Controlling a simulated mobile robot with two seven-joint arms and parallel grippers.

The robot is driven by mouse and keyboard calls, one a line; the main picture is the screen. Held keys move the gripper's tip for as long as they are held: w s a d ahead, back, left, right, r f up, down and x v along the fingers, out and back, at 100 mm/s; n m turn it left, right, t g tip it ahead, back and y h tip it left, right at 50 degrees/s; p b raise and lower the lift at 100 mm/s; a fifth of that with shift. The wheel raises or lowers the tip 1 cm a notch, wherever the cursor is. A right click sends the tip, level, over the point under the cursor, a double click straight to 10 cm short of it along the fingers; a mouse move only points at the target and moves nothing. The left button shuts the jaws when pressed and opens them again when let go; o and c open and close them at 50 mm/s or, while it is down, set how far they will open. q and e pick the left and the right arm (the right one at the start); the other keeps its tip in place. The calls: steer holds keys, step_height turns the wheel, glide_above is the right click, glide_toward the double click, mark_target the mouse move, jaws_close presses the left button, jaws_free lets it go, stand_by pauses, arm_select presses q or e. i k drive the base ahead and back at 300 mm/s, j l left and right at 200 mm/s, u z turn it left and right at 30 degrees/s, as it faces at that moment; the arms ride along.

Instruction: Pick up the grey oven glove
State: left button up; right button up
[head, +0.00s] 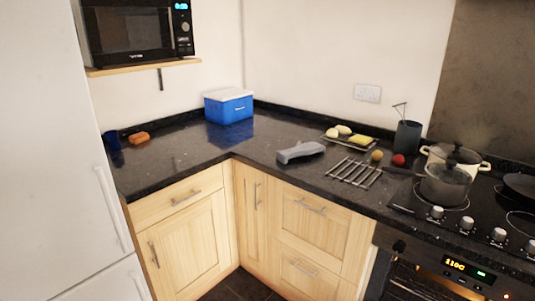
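A light grey, elongated padded thing, which looks like the grey oven glove (301,152), lies flat on the dark granite worktop (215,163) right of the inner corner. It is left of the metal rack and apart from it. Neither of my grippers shows in the head view, so nothing is seen touching the glove.
A metal rack (354,173), a tray with food (348,138), a red round item (398,160) and a dark canister (407,137) stand right of the glove. Pots (446,182) sit on the hob. A blue cool box (229,106) stands behind. Worktop left of the glove is clear.

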mark_target(309, 148)
steer(key=j+z, duration=0.7)
steer(key=z, duration=0.15)
steer(key=j+z, duration=0.2)
steer(key=z, duration=0.15)
steer(key=j+z, duration=0.45)
steer(key=z, duration=0.2)
steer(key=j+z, duration=1.5)
steer(key=j, duration=0.15)
steer(key=j+z, duration=0.4)
steer(key=j, duration=0.45)
